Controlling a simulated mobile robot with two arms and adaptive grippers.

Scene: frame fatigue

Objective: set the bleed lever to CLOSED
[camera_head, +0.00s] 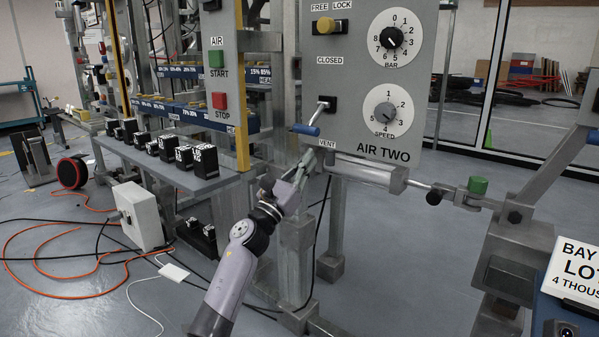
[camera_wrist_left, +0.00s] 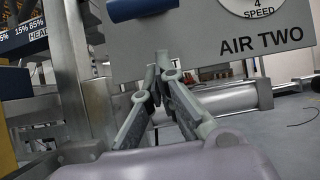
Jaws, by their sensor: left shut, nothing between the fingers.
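The bleed lever (camera_head: 306,129) is on the grey AIR TWO panel (camera_head: 355,75), with a blue grip on a metal rod from a black pivot. It slants down and left from the pivot, its grip nearer the VENT label (camera_head: 327,144) than the CLOSED label (camera_head: 329,60). My left gripper (camera_head: 306,160) is shut and empty, just below the blue grip and apart from it. In the left wrist view the blue grip (camera_wrist_left: 142,8) shows at the top edge, above my shut fingertips (camera_wrist_left: 158,65), which partly hide the VENT label. My right gripper is not in view.
Above the lever is a yellow FREE/LOCK switch (camera_head: 328,26); to its right are the BAR dial (camera_head: 391,37) and SPEED dial (camera_head: 387,108). A metal cylinder (camera_head: 365,172) lies under the panel. A shelf with black blocks (camera_head: 205,160) stands at left. Hoses lie on the floor.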

